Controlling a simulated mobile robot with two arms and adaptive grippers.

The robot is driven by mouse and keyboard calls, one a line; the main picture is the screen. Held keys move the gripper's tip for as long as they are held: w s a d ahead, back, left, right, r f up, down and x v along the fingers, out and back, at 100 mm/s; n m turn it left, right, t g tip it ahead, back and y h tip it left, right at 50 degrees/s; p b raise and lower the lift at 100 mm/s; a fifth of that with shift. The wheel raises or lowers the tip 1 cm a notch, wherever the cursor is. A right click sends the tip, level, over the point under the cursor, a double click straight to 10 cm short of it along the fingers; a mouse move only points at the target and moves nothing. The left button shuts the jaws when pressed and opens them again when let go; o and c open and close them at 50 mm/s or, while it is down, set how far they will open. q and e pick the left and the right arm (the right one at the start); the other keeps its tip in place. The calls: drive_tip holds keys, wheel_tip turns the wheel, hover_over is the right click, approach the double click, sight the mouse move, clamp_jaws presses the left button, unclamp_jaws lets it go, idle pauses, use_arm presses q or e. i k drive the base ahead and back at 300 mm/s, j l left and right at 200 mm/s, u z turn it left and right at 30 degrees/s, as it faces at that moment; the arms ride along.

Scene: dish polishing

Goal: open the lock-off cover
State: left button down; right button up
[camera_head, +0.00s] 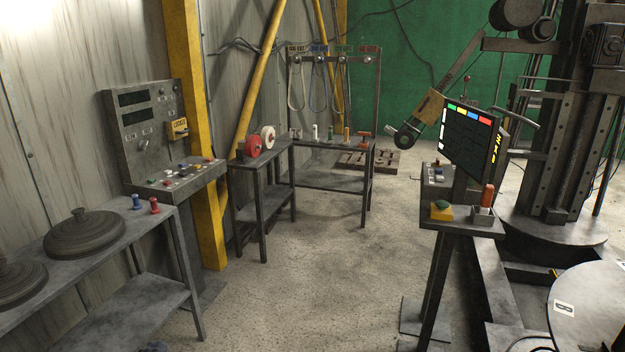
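A small yellow piece with dark lettering (177,129) is on the upright face of the grey control panel (133,118) at the left. It looks like the lock-off cover, but the lettering is too small to read. It appears to lie flat against the panel, and I cannot tell whether it is shut. Neither of my grippers is in view.
A bench with round dark dishes (84,232) and blue and red knobs stands front left. A red reel (252,144) sits on a small table. A screen console (470,140) stands at right beside a large machine. The middle floor (320,270) is clear.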

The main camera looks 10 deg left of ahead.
sight(178, 129)
drive_tip(key=i+u, duration=0.25)
drive_tip(key=i, duration=0.25)
drive_tip(key=i+u, duration=0.2)
drive_tip(key=i, duration=0.35)
drive_tip(key=i+l+u, duration=0.1)
drive_tip(key=i+u, duration=0.15)
drive_tip(key=i, duration=0.25)
drive_tip(key=i+l+u, duration=0.2)
drive_tip(key=i, duration=0.3)
